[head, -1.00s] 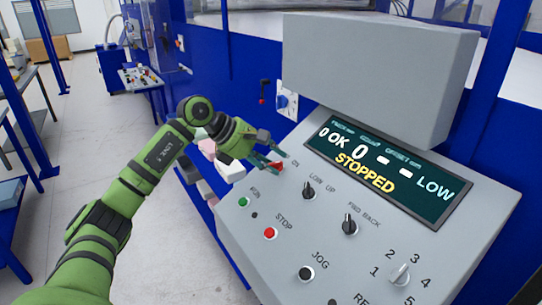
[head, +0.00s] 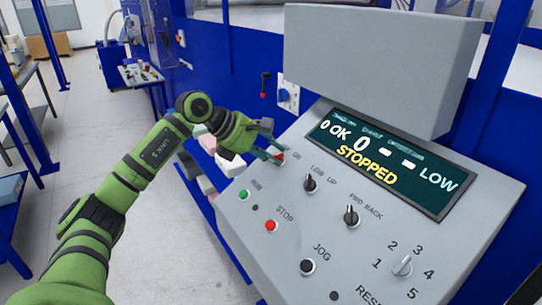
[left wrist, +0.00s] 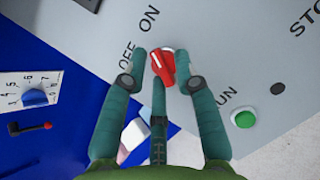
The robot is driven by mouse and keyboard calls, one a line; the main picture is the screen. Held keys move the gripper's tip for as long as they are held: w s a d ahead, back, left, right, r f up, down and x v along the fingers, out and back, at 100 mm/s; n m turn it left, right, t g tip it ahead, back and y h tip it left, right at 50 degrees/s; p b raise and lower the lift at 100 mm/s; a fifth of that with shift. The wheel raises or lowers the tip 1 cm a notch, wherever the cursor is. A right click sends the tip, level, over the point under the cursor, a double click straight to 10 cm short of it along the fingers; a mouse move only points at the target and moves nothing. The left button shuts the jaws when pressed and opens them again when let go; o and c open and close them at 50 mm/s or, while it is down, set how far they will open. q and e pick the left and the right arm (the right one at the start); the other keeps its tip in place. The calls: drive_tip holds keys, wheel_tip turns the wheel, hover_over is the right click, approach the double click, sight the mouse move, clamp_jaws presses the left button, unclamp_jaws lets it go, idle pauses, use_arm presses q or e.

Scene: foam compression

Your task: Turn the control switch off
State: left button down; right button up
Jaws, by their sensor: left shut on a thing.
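The control switch is a small red knob at the panel's upper left corner, in the head view (head: 280,159) and near the middle of the left wrist view (left wrist: 163,68). The labels OFF and ON are printed beside it. My left gripper (head: 276,154) reaches it from the left. The fingers partly hide the knob in the head view. My right gripper is not in view.
The sloped grey panel (head: 240,215) carries a green RUN button (head: 244,195), a red STOP button (head: 270,226), a black JOG button (head: 307,266) and several selector knobs. Its display (head: 385,162) reads STOPPED. A grey box (head: 380,65) overhangs the panel at the back.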

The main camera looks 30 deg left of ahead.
use_arm(q)
drive_tip(key=n+t+b, duration=0.1)
drive_tip(key=n, duration=0.2)
drive_tip(key=shift+y+b, duration=0.3)
drive_tip(key=shift+y, duration=0.1)
drive_tip(key=n+y+b, duration=0.1)
drive_tip(key=n, duration=0.3)
drive_tip(key=shift+s+t, duration=0.15)
drive_tip(key=shift+t, duration=0.15)
drive_tip(key=n+y, duration=0.1)
drive_tip(key=n, duration=0.1)
drive_tip(key=n+b, duration=0.1)
drive_tip(key=n, duration=0.1)
drive_tip(key=shift+d+n+y+b, duration=0.15)
drive_tip(key=shift+n+y+b, duration=0.15)
drive_tip(key=shift+n+y, duration=0.7)
drive_tip(key=shift+n, duration=1.1)
drive_tip(key=shift+s+r+n+b, duration=0.1)
drive_tip(key=shift+n+b, duration=0.2)
drive_tip(key=c, duration=1.2)
unclamp_jaws()
